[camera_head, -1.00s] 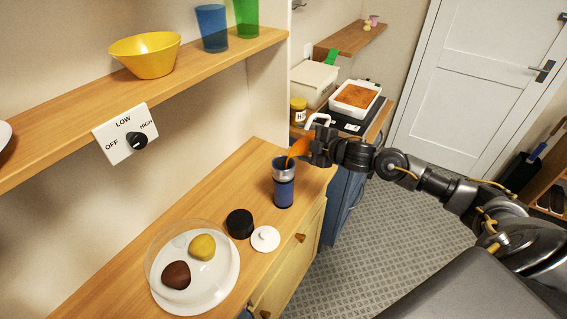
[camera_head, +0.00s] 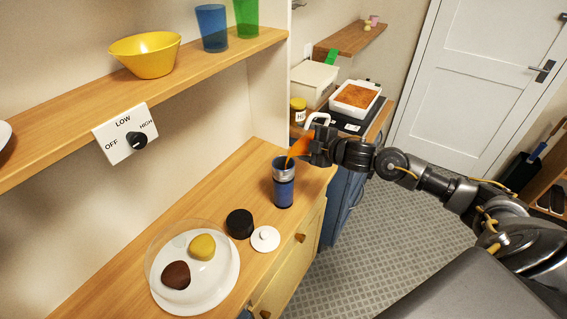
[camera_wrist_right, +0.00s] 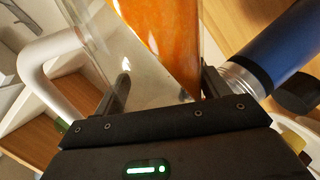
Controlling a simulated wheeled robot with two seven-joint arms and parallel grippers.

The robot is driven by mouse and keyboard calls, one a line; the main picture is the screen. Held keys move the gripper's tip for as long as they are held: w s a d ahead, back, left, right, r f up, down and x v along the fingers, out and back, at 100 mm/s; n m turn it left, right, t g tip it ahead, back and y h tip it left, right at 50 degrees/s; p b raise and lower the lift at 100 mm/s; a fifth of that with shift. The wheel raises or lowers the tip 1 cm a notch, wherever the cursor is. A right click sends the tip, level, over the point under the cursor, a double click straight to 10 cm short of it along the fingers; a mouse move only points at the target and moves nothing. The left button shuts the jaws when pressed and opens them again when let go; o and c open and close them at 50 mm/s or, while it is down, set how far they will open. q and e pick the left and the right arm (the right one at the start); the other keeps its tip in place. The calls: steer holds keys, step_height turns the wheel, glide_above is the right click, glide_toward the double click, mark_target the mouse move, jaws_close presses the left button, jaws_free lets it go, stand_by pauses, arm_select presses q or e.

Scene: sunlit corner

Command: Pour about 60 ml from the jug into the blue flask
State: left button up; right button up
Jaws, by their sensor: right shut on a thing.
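The blue flask (camera_head: 284,193) stands upright on the wooden counter, its steel neck uncapped. It also shows at the right of the right wrist view (camera_wrist_right: 283,45). The clear jug, with orange liquid (camera_wrist_right: 165,35) and a white handle (camera_wrist_right: 45,65), is tilted, its lower end at the flask's mouth. Orange (camera_head: 300,147) shows down to the mouth in the head view; I cannot tell how much is inside the flask. My right gripper (camera_head: 318,150) is shut on the jug, just above and right of the flask; its fingers show in the wrist view (camera_wrist_right: 167,88). My left gripper is out of view.
A black cap (camera_head: 240,223) and a white knobbed lid (camera_head: 265,239) lie in front of the flask. A plate (camera_head: 228,278) with two rounded items under a clear dome stands nearer. A shelf (camera_head: 60,124) overhangs at left. A filled white dish (camera_head: 374,105) stands behind.

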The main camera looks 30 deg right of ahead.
steer(key=shift+r, duration=0.2)
stand_by(0.6)
steer(key=shift+d+f, duration=0.1)
steer(key=shift+f, duration=0.15)
steer(key=r+m+p, duration=0.1)
steer(key=p, duration=0.1)
steer(key=r+m+y+p, duration=0.1)
steer(key=p, duration=0.1)
steer(key=shift+w+d+r+m, duration=0.1)
steer(key=shift+w+d+m, duration=0.1)
steer(key=shift+m, duration=0.2)
steer(key=shift+s+d+f+m+y+b, duration=0.1)
steer(key=shift+f+m+y+b, duration=0.3)
steer(key=shift+f, duration=0.4)
steer(key=shift+f+m, duration=0.2)
steer(key=shift+m, duration=0.1)
steer(key=shift+d+f+t+b, duration=0.3)
steer(key=shift+f+b, duration=0.1)
steer(key=shift+f, duration=0.1)
steer(key=shift+f, duration=0.1)
